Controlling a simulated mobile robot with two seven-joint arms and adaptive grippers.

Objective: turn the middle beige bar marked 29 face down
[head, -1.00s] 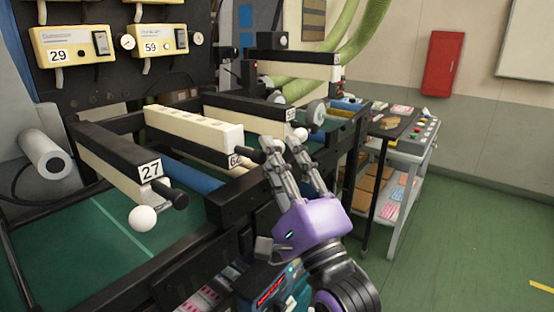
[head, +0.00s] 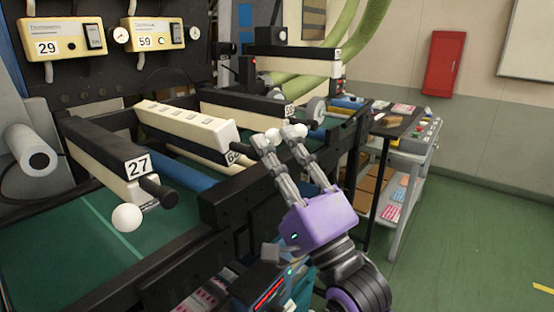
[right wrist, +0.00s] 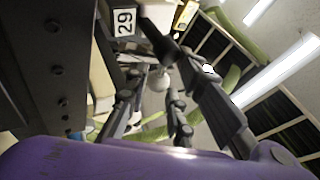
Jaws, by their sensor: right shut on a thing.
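The middle beige bar (head: 190,124) lies on the frame with a row of dark marks on its upward face. In the right wrist view its end carries the number plate 29 (right wrist: 124,21), beside a black handle (right wrist: 156,38) and a white ball knob (right wrist: 160,80). My right gripper (head: 283,134) is at the near end of this bar, shut on its end knob; the fingers partly hide the hold. In the right wrist view the fingers (right wrist: 155,105) stand on both sides of the knob. My left gripper is not in view.
A bar marked 27 (head: 137,166) with a white ball (head: 127,217) stands to the left, and another bar marked 59 (head: 250,104) lies behind. Panels marked 29 (head: 60,46) and 59 (head: 155,35) hang at the back. A cart (head: 415,150) stands right; the green floor there is clear.

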